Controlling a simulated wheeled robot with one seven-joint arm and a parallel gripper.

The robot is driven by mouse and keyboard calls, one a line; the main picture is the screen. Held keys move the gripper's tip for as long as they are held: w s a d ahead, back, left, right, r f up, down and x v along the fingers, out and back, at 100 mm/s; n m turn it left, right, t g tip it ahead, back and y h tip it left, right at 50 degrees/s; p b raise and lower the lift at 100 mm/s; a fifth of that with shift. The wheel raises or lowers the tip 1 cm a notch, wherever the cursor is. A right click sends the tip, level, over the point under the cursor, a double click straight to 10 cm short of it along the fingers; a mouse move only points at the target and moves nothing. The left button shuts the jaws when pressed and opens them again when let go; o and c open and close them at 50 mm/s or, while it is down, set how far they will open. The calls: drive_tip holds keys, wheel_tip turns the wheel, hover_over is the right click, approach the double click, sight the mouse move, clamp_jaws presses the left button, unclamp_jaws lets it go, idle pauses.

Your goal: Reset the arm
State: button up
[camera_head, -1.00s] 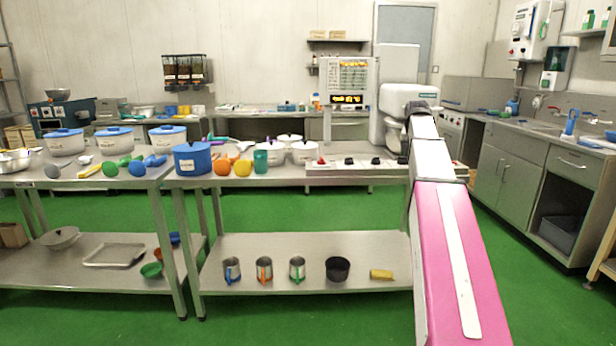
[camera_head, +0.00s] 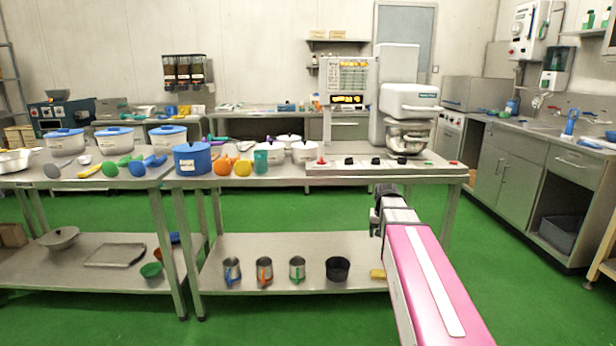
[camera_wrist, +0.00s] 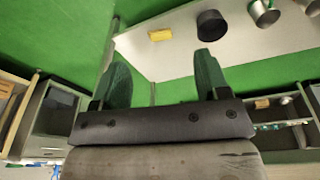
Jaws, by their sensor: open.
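My arm reaches forward from the lower right in the head view, with its pink link angled up. My gripper (camera_wrist: 163,82) shows in the wrist view with its two green fingers spread wide and nothing between them. In the head view the wrist end is at the right, in front of the steel table (camera_head: 330,181), below the tabletop's level. The fingers themselves cannot be made out there.
A mixer machine (camera_head: 408,105) stands on the table's right end. A blue pot (camera_head: 192,159) and several scoops stand at its left. The lower shelf (camera_head: 300,245) bears several metal mugs, a black pot (camera_head: 338,269) and a yellow block (camera_head: 377,275). Green floor is free to the right.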

drive_tip(key=s+a+f+n+g, duration=0.1)
drive_tip(key=s+a+f, duration=0.3)
drive_tip(key=s+f, duration=0.4)
drive_tip(key=s+a+f+n, duration=0.1)
drive_tip(key=s+a+f, duration=0.3)
drive_tip(key=s+f, duration=0.4)
drive_tip(key=shift+s+a+g+y, duration=0.15)
drive_tip(key=shift+s+g+y, duration=0.2)
drive_tip(key=shift+s, duration=0.7)
